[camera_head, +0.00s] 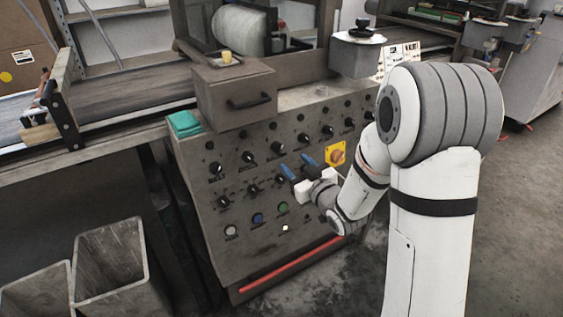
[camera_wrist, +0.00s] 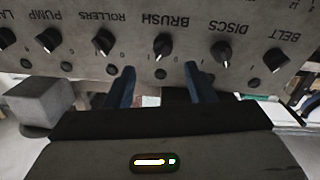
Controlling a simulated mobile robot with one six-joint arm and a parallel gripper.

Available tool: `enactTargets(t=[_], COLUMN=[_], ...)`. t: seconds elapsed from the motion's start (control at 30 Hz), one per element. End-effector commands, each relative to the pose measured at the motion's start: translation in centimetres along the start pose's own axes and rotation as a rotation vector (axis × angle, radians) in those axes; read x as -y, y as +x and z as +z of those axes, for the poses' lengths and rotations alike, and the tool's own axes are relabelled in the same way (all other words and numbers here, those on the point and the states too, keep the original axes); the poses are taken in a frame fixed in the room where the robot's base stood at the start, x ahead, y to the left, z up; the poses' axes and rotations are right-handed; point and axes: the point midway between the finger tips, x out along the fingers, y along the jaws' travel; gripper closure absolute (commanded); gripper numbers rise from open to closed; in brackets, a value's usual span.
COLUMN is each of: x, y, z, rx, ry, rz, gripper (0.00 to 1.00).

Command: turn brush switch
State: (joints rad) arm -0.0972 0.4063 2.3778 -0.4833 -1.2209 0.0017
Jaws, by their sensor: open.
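The brush switch (camera_wrist: 163,46) is a black rotary knob with a pale pointer line, under the label BRUSH, which appears upside down in the wrist view. My gripper (camera_wrist: 160,72) is open, with one blue finger to each side of the knob's line and its tips just short of the knob. Nothing is between the fingers. In the head view my gripper (camera_head: 298,166) is in front of the grey control panel (camera_head: 203,192), its blue fingers pointing at the knob rows. The labels are too small there to tell which knob is the brush switch.
In the wrist view the rollers knob (camera_wrist: 103,41) and discs knob (camera_wrist: 221,52) flank the brush switch. A yellow-plated knob (camera_head: 336,153) is right of my gripper. A teal cloth (camera_head: 184,123) and a drawer box (camera_head: 235,93) sit atop the panel. Bins (camera_head: 112,262) stand lower left.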

Motion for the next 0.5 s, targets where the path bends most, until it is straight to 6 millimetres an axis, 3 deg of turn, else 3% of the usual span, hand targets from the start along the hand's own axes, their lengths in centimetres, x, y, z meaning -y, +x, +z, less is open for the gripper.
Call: enactTargets(t=[0.17, 0.5], x=[0.5, 0.5], y=[1.2, 6.4], z=[0.2, 0.0], rx=[-0.036, -0.035], ry=[0.003, 0.002], rz=[-0.015, -0.014], gripper=[0.51, 0.51])
